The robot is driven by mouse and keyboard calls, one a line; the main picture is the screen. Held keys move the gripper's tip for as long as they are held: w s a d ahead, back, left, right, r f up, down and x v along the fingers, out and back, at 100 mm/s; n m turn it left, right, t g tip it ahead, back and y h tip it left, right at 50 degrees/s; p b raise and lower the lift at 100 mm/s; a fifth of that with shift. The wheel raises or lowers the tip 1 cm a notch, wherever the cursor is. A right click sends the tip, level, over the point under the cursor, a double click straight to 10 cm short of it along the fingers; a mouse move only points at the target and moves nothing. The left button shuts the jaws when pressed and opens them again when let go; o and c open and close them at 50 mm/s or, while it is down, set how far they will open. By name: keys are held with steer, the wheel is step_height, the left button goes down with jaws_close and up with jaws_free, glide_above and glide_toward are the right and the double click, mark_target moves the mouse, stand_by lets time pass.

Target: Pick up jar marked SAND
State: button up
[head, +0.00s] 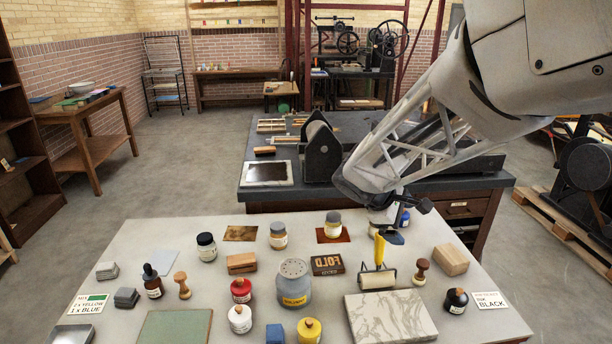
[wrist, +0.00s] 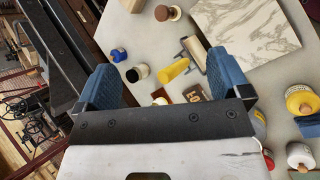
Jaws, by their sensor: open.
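No label reading SAND is legible in either view, so I cannot tell which jar it is. Several small labelled jars stand along the table's back: a dark-lidded jar (head: 206,247), an ochre jar (head: 278,236) and a pale-lidded jar (head: 333,224) by a rust-coloured sheet. A whitish jar with a black top (wrist: 138,73) and a blue jar (wrist: 118,55) stand at the back right; the blue one also shows in the head view (head: 405,217). My gripper (head: 396,226) is above that back right part, partly hiding the whitish jar. Its blue fingers (wrist: 163,65) are open and empty.
A yellow-handled roller (head: 378,277) stands just in front of my gripper. A marbled slab (head: 391,316), wooden blocks, a large grey shaker (head: 294,284), and red (head: 241,290) and black (head: 456,301) containers crowd the table. A dark workbench (head: 400,192) is behind.

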steer(key=w+d+f+n+t+h, duration=0.1)
steer(key=w+f+n, duration=0.2)
steer(key=w, duration=0.4)
steer(key=w+d+f+n+t+h, duration=0.1)
steer(key=w+f+n+h, duration=0.15)
steer(key=w, duration=0.45)
steer(key=n+t, duration=0.3)
steer(key=n, duration=0.5)
glide_above(371, 230)
steer(key=s+a, duration=0.2)
steer(key=a, duration=0.2)
step_height(371, 230, down, 11)
steer(key=shift+d, duration=0.2)
steer(key=shift+f+h, duration=0.1)
steer(key=shift+h, duration=0.15)
step_height(371, 230, down, 8)
steer(key=shift+r, duration=0.2)
steer(key=shift+w+d+f, duration=0.3)
steer(key=shift+d+f, duration=0.05)
steer(key=shift+d, duration=0.15)
steer(key=shift+d, duration=0.1)
steer(key=shift+x, duration=3.05)
